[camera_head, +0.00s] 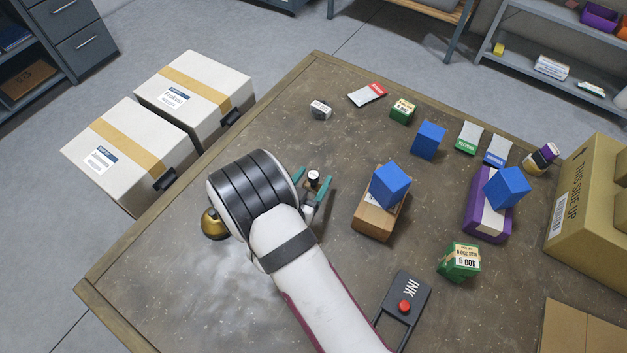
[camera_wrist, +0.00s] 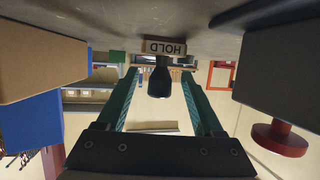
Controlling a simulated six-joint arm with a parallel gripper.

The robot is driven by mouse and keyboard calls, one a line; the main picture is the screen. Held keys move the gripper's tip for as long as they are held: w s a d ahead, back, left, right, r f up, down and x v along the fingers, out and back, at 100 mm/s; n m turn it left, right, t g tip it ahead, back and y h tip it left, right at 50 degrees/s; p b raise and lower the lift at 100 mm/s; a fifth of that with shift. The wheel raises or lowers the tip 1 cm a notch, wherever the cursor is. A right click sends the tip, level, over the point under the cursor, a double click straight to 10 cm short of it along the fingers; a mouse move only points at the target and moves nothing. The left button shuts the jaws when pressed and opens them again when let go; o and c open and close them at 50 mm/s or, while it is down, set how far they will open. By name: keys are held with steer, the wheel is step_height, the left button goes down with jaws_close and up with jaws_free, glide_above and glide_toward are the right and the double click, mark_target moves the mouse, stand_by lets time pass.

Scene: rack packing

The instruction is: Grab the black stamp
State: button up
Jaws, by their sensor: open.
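The black stamp (camera_wrist: 159,78) shows in the wrist view with its dark handle between my fingers and its pale block, marked HOLD, against the table surface at the top of the picture. In the head view its dark top (camera_head: 313,177) shows right by my fingertips. My gripper (camera_head: 316,183) is open, its teal fingers on either side of the stamp. In the wrist view my gripper (camera_wrist: 159,73) shows a gap between each finger and the handle. My arm covers part of the table in the head view.
A brown box (camera_head: 374,219) with a blue cube on top stands right of my gripper. An INK holder (camera_head: 409,296) with a red knob lies lower right. A brass-coloured round thing (camera_head: 213,224) is partly hidden by my wrist. Table left of it is clear.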

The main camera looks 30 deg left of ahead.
steer(key=shift+w+a+f, duration=0.1)
steer(key=shift+w, duration=0.25)
jaws_close()
